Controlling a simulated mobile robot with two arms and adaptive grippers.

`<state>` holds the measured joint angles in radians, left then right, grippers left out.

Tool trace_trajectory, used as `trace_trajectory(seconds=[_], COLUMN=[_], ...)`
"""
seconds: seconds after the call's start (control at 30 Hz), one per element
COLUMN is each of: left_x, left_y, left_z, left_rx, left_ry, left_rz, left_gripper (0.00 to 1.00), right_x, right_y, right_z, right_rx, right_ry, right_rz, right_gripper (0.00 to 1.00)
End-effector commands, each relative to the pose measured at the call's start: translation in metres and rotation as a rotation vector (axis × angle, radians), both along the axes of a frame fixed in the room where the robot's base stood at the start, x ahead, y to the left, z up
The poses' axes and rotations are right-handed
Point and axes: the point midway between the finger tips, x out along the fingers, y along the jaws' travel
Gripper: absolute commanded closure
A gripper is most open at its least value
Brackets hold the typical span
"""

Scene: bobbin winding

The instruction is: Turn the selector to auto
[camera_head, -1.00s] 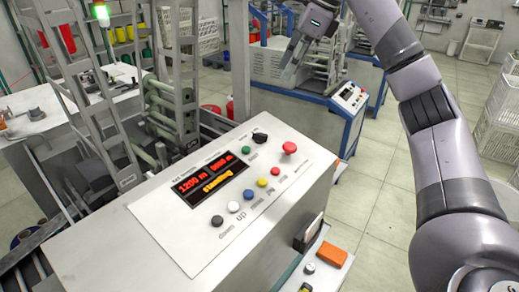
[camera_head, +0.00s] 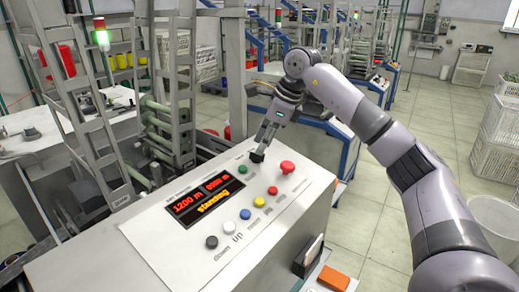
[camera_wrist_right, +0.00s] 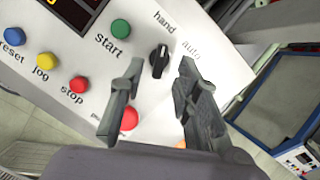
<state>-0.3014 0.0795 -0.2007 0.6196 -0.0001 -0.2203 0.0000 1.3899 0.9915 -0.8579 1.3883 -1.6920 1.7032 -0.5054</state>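The selector (camera_head: 257,157) is a small black knob at the top right of the white control panel. In the right wrist view the selector (camera_wrist_right: 159,60) stands between the words "hand" and "auto", its pale mark seeming to point up towards "hand". My right gripper (camera_head: 264,141) is right above the selector. In the wrist view the right gripper (camera_wrist_right: 160,72) is open, one finger on each side of the knob, with gaps showing; contact cannot be told. My left gripper is out of view.
A green start button (camera_head: 242,170) and a red mushroom button (camera_head: 287,167) flank the selector. Blue, yellow, red, white and black buttons lie nearer. The display (camera_head: 206,200) is to the left. An orange block (camera_head: 333,279) is at the front. A metal frame rises behind.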

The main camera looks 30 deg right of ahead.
Motion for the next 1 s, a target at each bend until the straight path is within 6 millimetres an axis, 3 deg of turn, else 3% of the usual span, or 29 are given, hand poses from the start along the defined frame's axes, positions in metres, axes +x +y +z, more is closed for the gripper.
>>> trace_trajectory(seconds=[0.2,0.57,1.0], left_x=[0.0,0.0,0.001], left_y=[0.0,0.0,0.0], left_z=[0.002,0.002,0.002], left_rx=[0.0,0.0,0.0], left_ry=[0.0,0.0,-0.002], left_rz=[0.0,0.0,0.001], left_gripper=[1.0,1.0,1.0], right_x=[0.008,0.01,0.01], right_y=[0.006,0.007,0.007], right_z=[-0.023,-0.028,-0.028], right_rx=[0.0,0.0,0.0], right_ry=[0.001,0.0,0.0], right_rz=[0.001,0.001,0.001], right_gripper=[0.7,0.7,0.99])
